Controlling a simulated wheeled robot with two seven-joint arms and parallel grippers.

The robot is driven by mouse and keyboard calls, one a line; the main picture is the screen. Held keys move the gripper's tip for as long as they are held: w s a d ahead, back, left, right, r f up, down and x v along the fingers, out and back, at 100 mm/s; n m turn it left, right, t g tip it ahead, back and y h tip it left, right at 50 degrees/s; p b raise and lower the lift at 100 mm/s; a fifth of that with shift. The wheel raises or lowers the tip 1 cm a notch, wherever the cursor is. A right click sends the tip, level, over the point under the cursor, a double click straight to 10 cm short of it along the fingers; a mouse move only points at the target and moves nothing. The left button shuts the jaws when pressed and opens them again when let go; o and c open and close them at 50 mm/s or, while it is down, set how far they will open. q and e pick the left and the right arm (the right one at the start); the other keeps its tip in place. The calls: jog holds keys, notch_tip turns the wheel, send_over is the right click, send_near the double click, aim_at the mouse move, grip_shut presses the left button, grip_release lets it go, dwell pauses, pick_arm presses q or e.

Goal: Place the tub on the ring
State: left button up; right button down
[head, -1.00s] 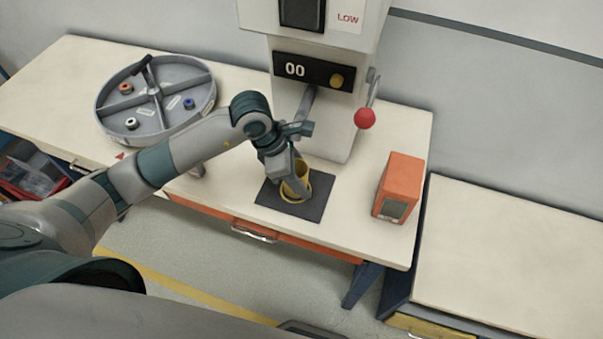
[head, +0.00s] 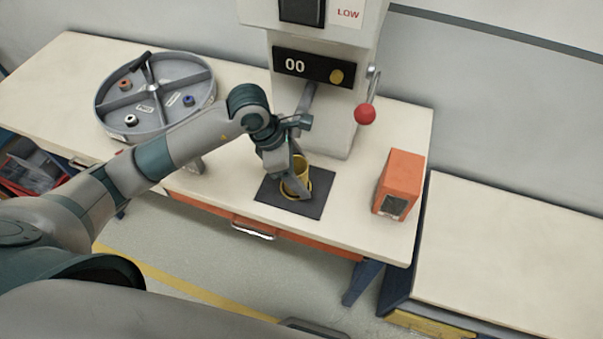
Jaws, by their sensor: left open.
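A yellow tub (head: 296,176) stands upright on a dark square mat (head: 312,207) in front of the grey machine. A yellow ring (head: 288,195) shows low around the tub's base on the mat; the arm partly hides both, and I cannot tell exactly how the tub sits against the ring. My left gripper (head: 299,186) is open, with its fingers at the tub and pointing down. One finger crosses in front of the tub. My right gripper does not show.
The machine (head: 333,122) rises behind the mat, with a red-knobbed lever (head: 365,114) at its right. An orange box (head: 399,184) stands right of the mat. A round divided tray (head: 199,112) with small spools lies at the left. The table (head: 240,203) is clear around the mat.

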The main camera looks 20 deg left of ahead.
pick_arm(q)
jog(key=b+v, duration=0.3)
jog(key=v, duration=0.7)
jog(key=shift+r, duration=0.1)
jog(key=shift+s+a+r, duration=0.1)
jog(key=shift+a+r, duration=0.1)
jog(key=shift+r, duration=0.3)
dwell(0.6)
jog(key=shift+c, duration=0.6)
